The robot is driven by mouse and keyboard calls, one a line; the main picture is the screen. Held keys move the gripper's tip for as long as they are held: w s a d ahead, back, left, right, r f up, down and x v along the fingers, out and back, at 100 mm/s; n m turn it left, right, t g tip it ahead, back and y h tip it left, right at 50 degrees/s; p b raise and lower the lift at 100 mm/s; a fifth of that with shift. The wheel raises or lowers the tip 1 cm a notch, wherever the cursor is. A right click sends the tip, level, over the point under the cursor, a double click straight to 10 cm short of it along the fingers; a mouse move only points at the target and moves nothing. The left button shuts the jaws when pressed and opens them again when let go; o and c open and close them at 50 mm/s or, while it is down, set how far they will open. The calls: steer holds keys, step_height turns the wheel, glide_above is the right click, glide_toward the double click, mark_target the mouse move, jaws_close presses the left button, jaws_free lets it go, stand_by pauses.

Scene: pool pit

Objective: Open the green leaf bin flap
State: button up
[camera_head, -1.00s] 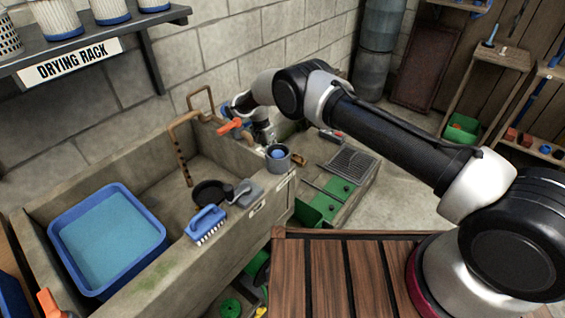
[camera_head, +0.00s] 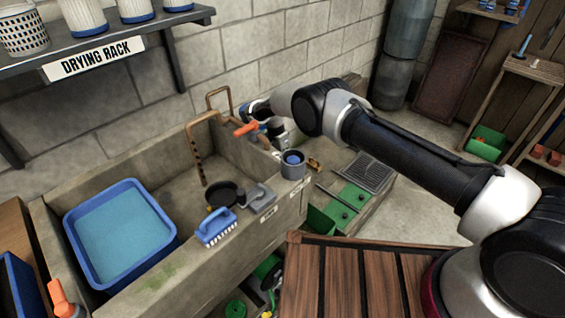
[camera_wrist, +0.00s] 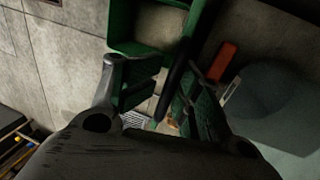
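In the head view, two green flaps (camera_head: 348,202) with small round knobs lie on the low block right of the sink. An open green bin (camera_head: 320,222) shows at its near side; I cannot tell which is the leaf bin. In the wrist view, a green open-topped box (camera_wrist: 118,30) is ahead of my gripper (camera_wrist: 160,85), with a dark bar crossing its right side. My gripper's fingers are spread apart, with no clear object held between them. Contact with the green parts cannot be told.
The concrete sink (camera_head: 165,265) holds a blue basin (camera_head: 70,225) of water. A slatted wooden top (camera_head: 345,280) is in front. Open floor lies beyond the block.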

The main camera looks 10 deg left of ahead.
steer(key=v, duration=1.2)
